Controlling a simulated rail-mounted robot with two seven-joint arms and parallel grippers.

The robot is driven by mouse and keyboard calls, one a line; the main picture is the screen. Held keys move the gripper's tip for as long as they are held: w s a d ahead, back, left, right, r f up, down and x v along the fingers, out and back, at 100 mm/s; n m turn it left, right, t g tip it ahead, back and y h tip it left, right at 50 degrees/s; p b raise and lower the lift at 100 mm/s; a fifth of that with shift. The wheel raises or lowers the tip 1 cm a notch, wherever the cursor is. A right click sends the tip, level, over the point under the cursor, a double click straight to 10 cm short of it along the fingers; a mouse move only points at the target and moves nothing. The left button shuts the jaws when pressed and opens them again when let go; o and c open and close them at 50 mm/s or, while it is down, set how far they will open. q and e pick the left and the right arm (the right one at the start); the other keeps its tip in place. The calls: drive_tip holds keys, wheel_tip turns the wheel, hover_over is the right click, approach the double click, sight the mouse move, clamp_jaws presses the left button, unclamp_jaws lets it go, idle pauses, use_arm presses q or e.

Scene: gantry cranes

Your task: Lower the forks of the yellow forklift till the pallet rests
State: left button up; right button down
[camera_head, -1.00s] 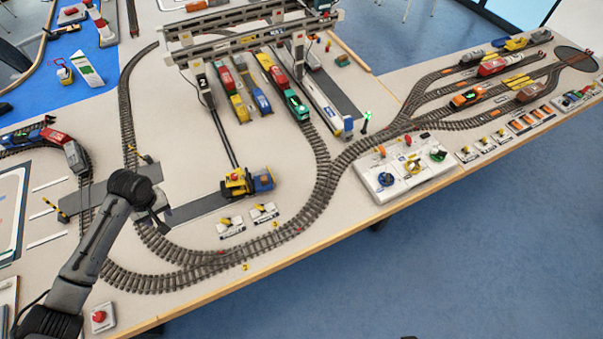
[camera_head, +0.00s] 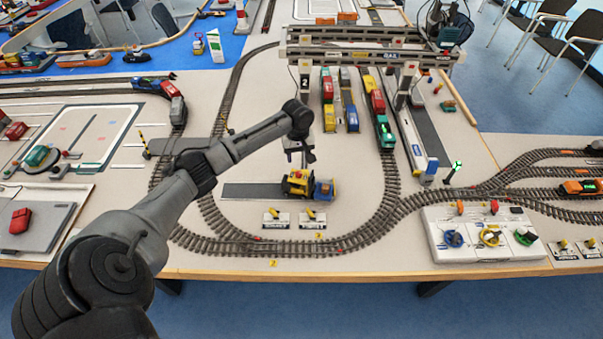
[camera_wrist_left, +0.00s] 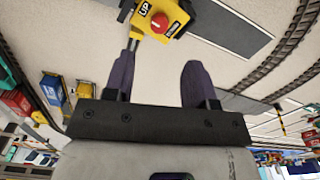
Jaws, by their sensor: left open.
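The yellow forklift (camera_head: 298,183) stands upright on the table near the end of a dark grey strip, with a blue block (camera_head: 323,190) at its right side. In the left wrist view the forklift's yellow body (camera_wrist_left: 225,30) shows at the top, with a red button (camera_wrist_left: 160,21) and an "UP" label. My left gripper (camera_head: 299,155) hangs just above the forklift. Its two dark fingers (camera_wrist_left: 158,80) are apart with nothing between them, just short of the button in the wrist view. The forks and pallet are not clearly made out. My right gripper is not seen.
The gantry crane (camera_head: 365,57) stands behind, over rows of wagons. A white control panel (camera_head: 483,234) is at the right.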

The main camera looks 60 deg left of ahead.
sight(298, 173)
use_arm(q)
wheel_tip(298, 173, down, 9)
drive_tip(key=shift+r+b, duration=0.1)
drive_tip(key=shift+b, duration=0.6)
drive_tip(key=c, duration=0.9)
drive_tip(key=shift+r+p, duration=0.15)
drive_tip(key=shift+p, duration=0.25)
drive_tip(key=shift+c, duration=0.2)
drive_tip(key=n+p, duration=0.5)
drive_tip(key=p, duration=0.3)
drive_tip(key=shift+d+r+p, duration=0.15)
drive_tip(key=shift+p, duration=0.15)
drive_tip(key=shift+n+p, duration=0.95)
drive_tip(key=shift+n, duration=0.25)
drive_tip(key=shift+f+n+p, duration=0.25)
drive_tip(key=shift+n+p, duration=0.35)
drive_tip(key=shift+n, duration=0.5)
